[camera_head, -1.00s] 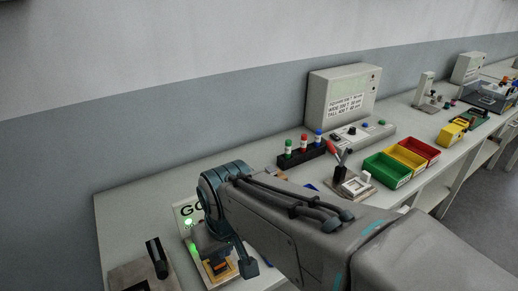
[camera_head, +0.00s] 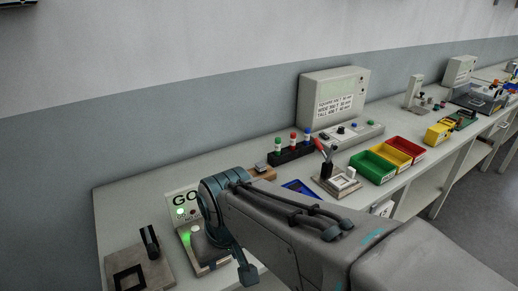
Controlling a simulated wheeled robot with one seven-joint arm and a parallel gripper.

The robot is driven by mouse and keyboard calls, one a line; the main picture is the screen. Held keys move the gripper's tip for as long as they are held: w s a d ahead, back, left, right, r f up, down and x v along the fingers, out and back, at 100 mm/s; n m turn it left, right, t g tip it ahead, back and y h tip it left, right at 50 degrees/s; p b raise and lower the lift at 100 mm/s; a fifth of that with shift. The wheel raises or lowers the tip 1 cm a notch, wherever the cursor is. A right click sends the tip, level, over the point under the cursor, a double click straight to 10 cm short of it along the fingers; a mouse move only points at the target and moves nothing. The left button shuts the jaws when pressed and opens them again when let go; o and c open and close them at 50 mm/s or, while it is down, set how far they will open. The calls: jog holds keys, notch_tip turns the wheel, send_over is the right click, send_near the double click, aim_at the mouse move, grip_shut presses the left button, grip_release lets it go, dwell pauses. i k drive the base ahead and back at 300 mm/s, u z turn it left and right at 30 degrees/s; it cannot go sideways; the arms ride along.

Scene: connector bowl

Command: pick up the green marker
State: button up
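The green marker (camera_head: 278,145) stands upright at the left end of a black holder (camera_head: 291,154) on the bench. A red marker (camera_head: 293,138) and a blue marker (camera_head: 308,133) stand beside it in the same holder. My arm crosses the lower middle of the view. Its end, around my gripper (camera_head: 246,272), is low over the front left of the bench, to the left of and nearer than the markers. The fingers cannot be made out clearly, so their opening is not visible.
A GO sign with a green lamp (camera_head: 180,212) and a black-handled fixture (camera_head: 150,240) stand at the left. A lever fixture (camera_head: 335,180) and green, yellow and red bins (camera_head: 372,167) lie right of the holder. A grey display box (camera_head: 332,97) stands behind.

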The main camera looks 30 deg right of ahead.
aim_at(277, 140)
jog(key=k, duration=0.25)
jog(key=u, duration=2.6)
jog(key=k, duration=2.1)
jog(key=z, duration=2.25)
jog(key=i, duration=1)
